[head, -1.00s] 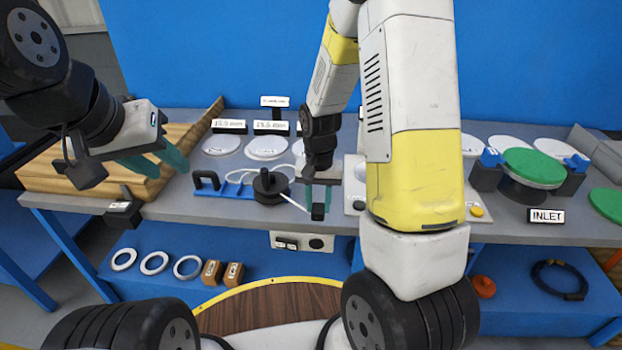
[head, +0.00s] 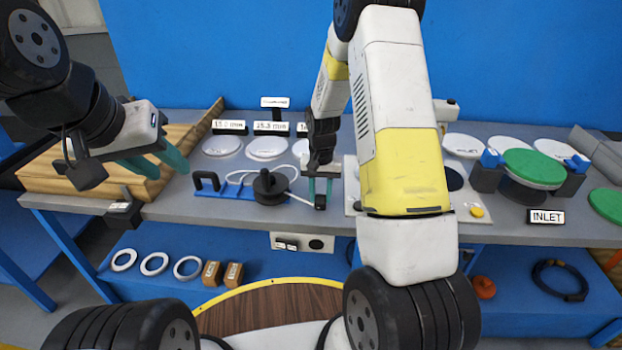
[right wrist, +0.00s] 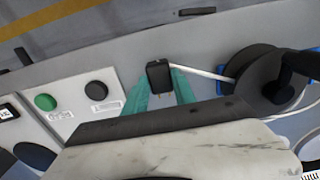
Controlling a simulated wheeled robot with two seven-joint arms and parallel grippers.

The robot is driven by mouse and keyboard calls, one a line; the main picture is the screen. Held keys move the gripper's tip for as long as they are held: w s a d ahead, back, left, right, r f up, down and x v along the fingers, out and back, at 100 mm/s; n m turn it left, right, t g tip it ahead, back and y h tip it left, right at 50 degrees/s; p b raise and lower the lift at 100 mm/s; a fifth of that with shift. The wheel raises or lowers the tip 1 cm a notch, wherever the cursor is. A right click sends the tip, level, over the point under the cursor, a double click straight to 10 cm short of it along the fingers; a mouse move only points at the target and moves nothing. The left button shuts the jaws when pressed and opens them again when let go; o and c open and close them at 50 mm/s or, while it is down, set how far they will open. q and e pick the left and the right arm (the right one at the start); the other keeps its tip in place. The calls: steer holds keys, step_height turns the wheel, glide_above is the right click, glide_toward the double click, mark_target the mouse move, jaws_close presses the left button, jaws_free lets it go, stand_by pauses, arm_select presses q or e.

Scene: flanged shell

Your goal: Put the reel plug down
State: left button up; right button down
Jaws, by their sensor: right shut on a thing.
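The reel plug (head: 320,202) is a small black block on a white cable. In the right wrist view the plug (right wrist: 158,74) sits between the teal fingertips of my right gripper (right wrist: 160,90), which is shut on it. In the head view my right gripper (head: 321,190) points down near the bench's front edge, just right of the black cable reel (head: 268,187). Whether the plug touches the bench is unclear. The white cable (right wrist: 204,73) runs from plug to reel. My left gripper (head: 157,160) is open and empty, above the wooden boards at the left.
A panel with a green button (right wrist: 45,102) and a black button lies beside the plug. White discs (head: 267,148) lie behind. A green-topped flange (head: 533,167) stands at the right.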

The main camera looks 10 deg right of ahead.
mark_target(320, 199)
steer(key=shift+f, duration=0.15)
steer(key=shift+f, duration=0.45)
steer(key=c, duration=1)
jaws_free()
steer(key=shift+c, duration=0.2)
steer(key=shift+r, duration=0.1)
step_height(320, 199, up, 13)
steer(key=s+r+n+t+y, duration=0.1)
steer(key=s+r+t, duration=0.2)
steer(key=s+r, duration=0.8)
steer(key=s+a+r+n+t, duration=0.1)
steer(key=s+r, duration=0.3)
steer(key=s, duration=0.2)
steer(key=s+a+r+n+t+y, duration=0.1)
steer(key=s+r+t, duration=0.1)
steer(key=s+r, duration=0.2)
steer(key=shift+s+n, duration=0.4)
steer(key=shift+s, duration=1.25)
